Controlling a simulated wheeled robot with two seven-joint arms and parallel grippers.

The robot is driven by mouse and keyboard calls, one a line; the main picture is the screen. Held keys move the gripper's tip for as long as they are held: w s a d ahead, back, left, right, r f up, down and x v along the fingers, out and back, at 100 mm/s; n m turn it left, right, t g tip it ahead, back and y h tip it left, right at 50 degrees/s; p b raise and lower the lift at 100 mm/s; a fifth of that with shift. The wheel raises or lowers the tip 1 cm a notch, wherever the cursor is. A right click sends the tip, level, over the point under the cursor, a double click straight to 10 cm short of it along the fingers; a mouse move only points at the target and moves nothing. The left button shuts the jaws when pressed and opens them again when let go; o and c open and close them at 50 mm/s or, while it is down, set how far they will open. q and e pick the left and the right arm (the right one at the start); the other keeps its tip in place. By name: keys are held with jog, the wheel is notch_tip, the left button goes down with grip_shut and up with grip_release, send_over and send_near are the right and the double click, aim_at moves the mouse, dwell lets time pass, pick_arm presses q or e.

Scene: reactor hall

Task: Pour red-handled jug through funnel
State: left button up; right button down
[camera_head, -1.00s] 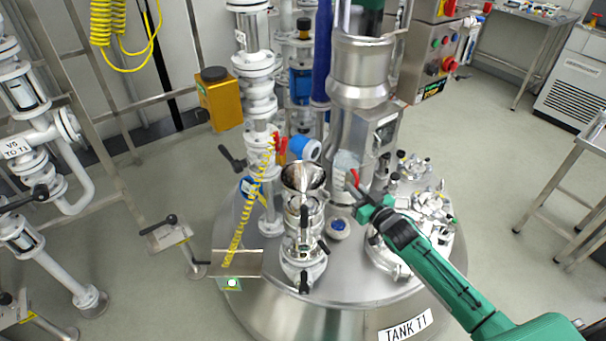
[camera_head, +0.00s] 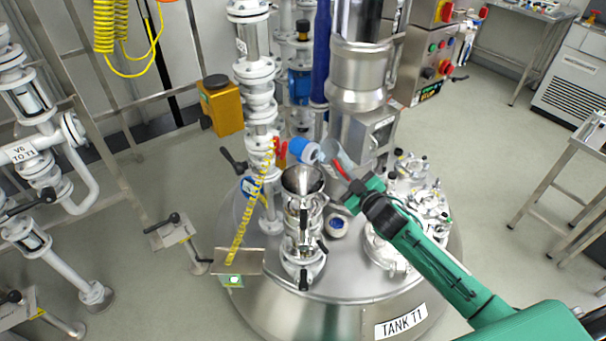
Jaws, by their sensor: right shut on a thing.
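My right gripper (camera_head: 349,187) is shut on the red-handled jug and holds it above the tank top. The jug (camera_head: 333,154) is clear and tilted, with its mouth end toward the upper left. Its red handle (camera_head: 341,170) shows at the fingers. The steel funnel (camera_head: 302,181) stands open end up on a flanged pipe stack on the tank. The jug is above and to the right of the funnel in the picture, apart from its rim. I cannot tell what is in the jug or whether any liquid is flowing. My left gripper is not in view.
The tank top (camera_head: 345,275) carries a crowded fitting cluster (camera_head: 417,215) on the right. A blue-and-white cylindrical part (camera_head: 304,150) is close beside the jug in the picture. A tall steel column (camera_head: 358,80) rises behind. A coiled yellow hose (camera_head: 250,210) hangs left of the funnel.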

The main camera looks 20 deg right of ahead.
aim_at(327, 165)
jog(key=shift+a+r+n, duration=0.4)
jog(key=shift+a+n, duration=0.05)
jog(key=shift+n, duration=0.15)
jog(key=shift+a+r+n+h+p, duration=0.15)
jog(key=shift+r+n+h+p, duration=0.15)
jog(key=shift+r+n+p, duration=0.35)
jog(key=shift+f+n+b, duration=0.3)
jog(key=shift+f+n, duration=0.15)
jog(key=shift+f+n+g+h, duration=0.3)
jog(key=shift+n+h, duration=0.2)
jog(key=shift+n, duration=0.5)
jog(key=shift+s+a+r+n+p, duration=0.1)
jog(key=shift+r+n+p, duration=0.4)
jog(key=shift+n+p, duration=0.25)
jog(key=shift+a+f+n+h+p, duration=0.3)
jog(key=shift+a+n+h, duration=0.1)
jog(key=shift+a+n, duration=0.25)
jog(key=shift+a+r+n+p, duration=0.1)
jog(key=shift+a+n+p, duration=0.05)
jog(key=shift+n+p, duration=0.15)
jog(key=shift+a+r+n+h+p, duration=0.15)
jog(key=shift+a+r+n+p, duration=0.15)
jog(key=shift+n+p, duration=0.35)
jog(key=shift+a+r+n+h+p, duration=0.2)
jog(key=shift+r+n+p, duration=0.15)
jog(key=shift+n+p, duration=0.3)
